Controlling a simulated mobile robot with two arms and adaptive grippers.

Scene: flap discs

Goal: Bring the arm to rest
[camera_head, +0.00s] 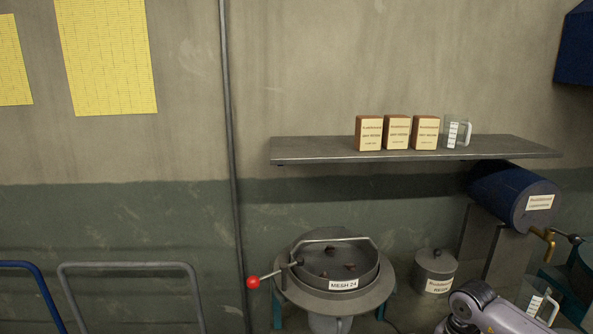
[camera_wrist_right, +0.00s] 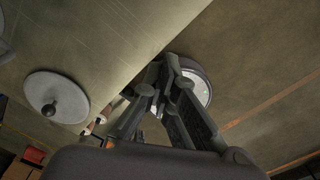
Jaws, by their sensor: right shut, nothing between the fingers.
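My right arm (camera_head: 490,309) comes in at the lower right of the head view; its gripper is not visible there. In the right wrist view my right gripper (camera_wrist_right: 166,72) is shut and empty, its fingers brought together. A round thing with a pale face (camera_wrist_right: 203,88) shows just behind the fingers, partly hidden by them; I cannot tell what it is. A grey round lid with a dark knob (camera_wrist_right: 57,97) lies to the left in that view, apart from the fingers. My left gripper is not in view.
A sieve marked MESH 24 (camera_head: 343,284) with a red-knobbed lever stands at bottom centre. A lidded grey resin pot (camera_head: 435,277) is beside it. A blue drum (camera_head: 512,196) with a brass tap is at right. Above, a shelf (camera_head: 330,151) holds three boxes and a clear jug (camera_head: 457,133).

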